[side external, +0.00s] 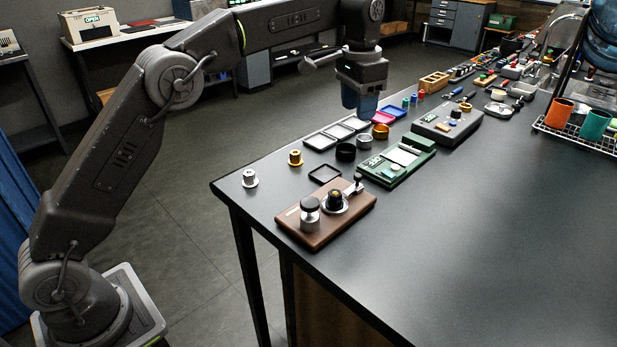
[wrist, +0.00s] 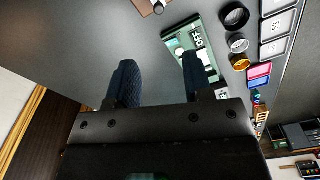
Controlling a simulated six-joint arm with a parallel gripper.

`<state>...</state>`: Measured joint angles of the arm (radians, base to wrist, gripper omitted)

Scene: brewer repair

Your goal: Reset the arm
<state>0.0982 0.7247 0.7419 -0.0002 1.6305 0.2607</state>
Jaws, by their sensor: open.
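My gripper (side external: 360,108) hangs above the far-left edge of the dark table in the side external view, pointing down and clear of the objects. In the wrist view, the two dark blue fingers of my gripper (wrist: 157,64) stand wide apart with nothing between them. The brown wooden base (side external: 325,224) sits near the front corner of the table, carrying a knobbed metal cylinder (side external: 310,214) and a round metal part with a dark top (side external: 335,200). A green board (side external: 398,165) lies behind it; it also shows beyond the right finger in the wrist view (wrist: 190,38).
A silver part (side external: 249,178) and a gold part (side external: 295,157) stand near the left edge. Light trays (side external: 322,140), rings (side external: 345,152) and a dark grey unit (side external: 447,125) lie farther back. A wire rack with cups (side external: 580,140) stands right. The front right tabletop is clear.

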